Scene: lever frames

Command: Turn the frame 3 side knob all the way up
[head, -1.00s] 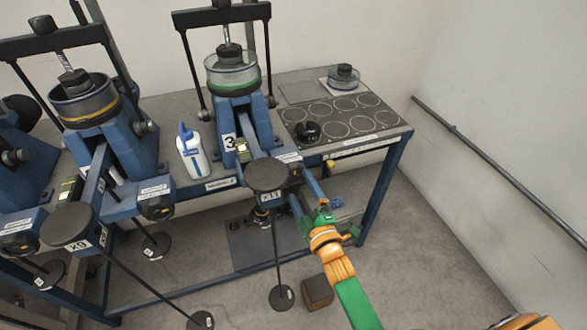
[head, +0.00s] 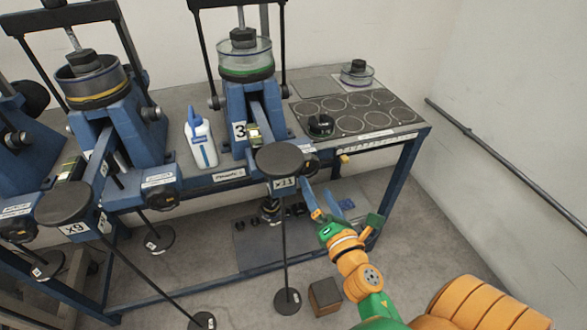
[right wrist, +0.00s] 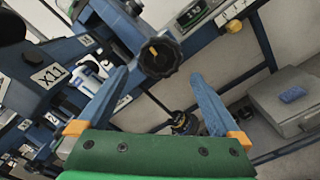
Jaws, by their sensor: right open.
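Frame 3 (head: 238,105) is a blue lever frame marked "3" at the middle of the bench. Its side knob (head: 309,166) is black and sits at the bench's front edge, partly hidden behind the round x11 weight in the head view. In the right wrist view the knob (right wrist: 158,57) faces me, with an orange mark near its upper left. My right gripper (head: 317,190) is open and empty, just below and in front of the knob. Its blue fingers (right wrist: 159,76) spread to either side of the knob and do not visibly touch it. My left gripper is not in view.
A small display (right wrist: 192,16) is right of the knob. A white bottle (head: 201,142) stands left of frame 3. A brown block (head: 324,296) lies on the floor. The right-hand floor is clear.

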